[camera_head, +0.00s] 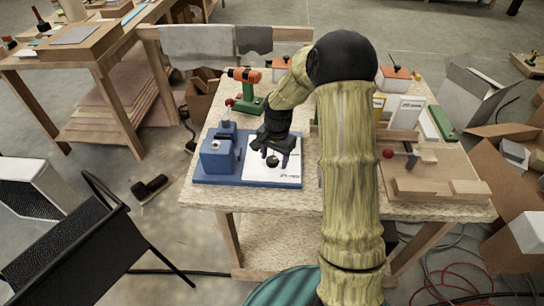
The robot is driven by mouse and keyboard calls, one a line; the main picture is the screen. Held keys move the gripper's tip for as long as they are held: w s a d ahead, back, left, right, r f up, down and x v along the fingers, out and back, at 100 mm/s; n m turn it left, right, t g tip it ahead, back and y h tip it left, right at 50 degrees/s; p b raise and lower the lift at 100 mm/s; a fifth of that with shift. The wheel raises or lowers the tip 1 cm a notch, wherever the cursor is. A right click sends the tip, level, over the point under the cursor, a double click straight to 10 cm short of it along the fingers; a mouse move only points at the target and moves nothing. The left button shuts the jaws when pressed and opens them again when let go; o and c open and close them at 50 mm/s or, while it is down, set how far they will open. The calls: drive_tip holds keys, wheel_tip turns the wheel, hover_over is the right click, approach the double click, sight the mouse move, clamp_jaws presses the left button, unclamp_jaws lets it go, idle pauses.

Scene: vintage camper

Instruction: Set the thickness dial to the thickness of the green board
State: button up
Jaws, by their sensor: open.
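A black dial (272,161) sits on a white plate (288,176) on a blue-based device (219,179) at the left of the workbench. My gripper (270,155) points down over the dial with its fingers apart, one to each side. I cannot tell whether the fingers touch the dial. The dial's markings are too small to read. A green board (443,122) lies at the right side of the bench, partly beside white boxes. My arm hides the middle of the bench.
A wooden jig with a red knob (388,153) stands on the bench's right. A blue block (217,155) rises from the device's left side. A black chair (75,235) stands at the lower left.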

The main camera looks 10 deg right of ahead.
drive_tip(key=shift+a, duration=0.3)
drive_tip(key=c, duration=1)
drive_tip(key=shift+d, duration=0.1)
drive_tip(key=shift+n, duration=0.3)
drive_tip(key=n+p, duration=0.2)
drive_tip(key=n, duration=0.3)
drive_tip(key=shift+w+r+n, duration=0.1)
drive_tip(key=shift+n, duration=0.2)
drive_tip(key=n+p, duration=0.2)
drive_tip(key=n, duration=0.4)
drive_tip(key=shift+g, duration=0.3)
drive_tip(key=o, duration=1)
